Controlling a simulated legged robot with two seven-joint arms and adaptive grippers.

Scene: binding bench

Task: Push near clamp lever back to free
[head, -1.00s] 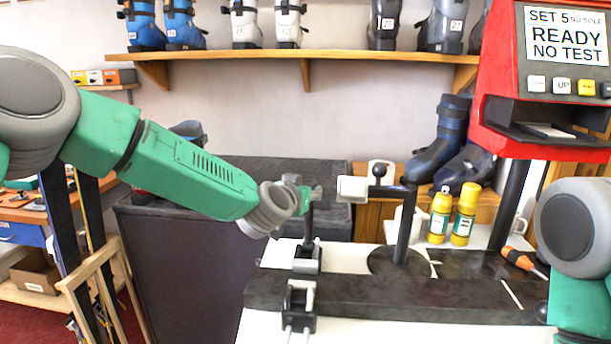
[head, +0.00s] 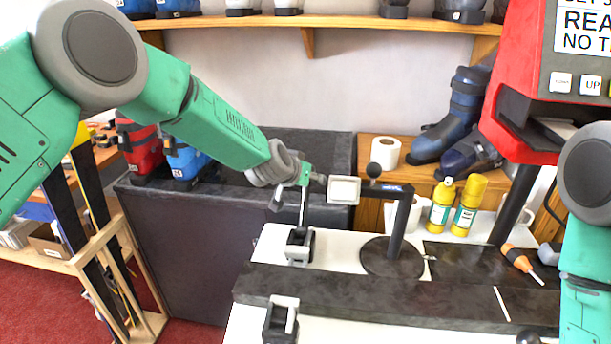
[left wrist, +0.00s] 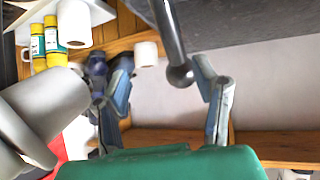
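Two black-and-grey clamps sit on the bench's left side. The nearer clamp (head: 281,318) has its grey handle low and nothing gripping it. The farther clamp (head: 300,245) has a thin lever (head: 303,207) standing about upright. My left gripper (head: 307,178) is at the top of that lever. In the left wrist view, a metal lever with a round ball knob (left wrist: 181,76) reaches between the spread fingers of my left gripper (left wrist: 165,90). The fingers look open; contact cannot be told. My right arm shows at the right edge, its gripper outside the picture.
A post with a pale block (head: 343,190) and dark ball stands just right of my left gripper. A dark bar (head: 390,297) crosses the white bench. Yellow bottles (head: 468,205), a screwdriver (head: 518,259) and a red machine (head: 520,170) are at right. Ski boots stand behind.

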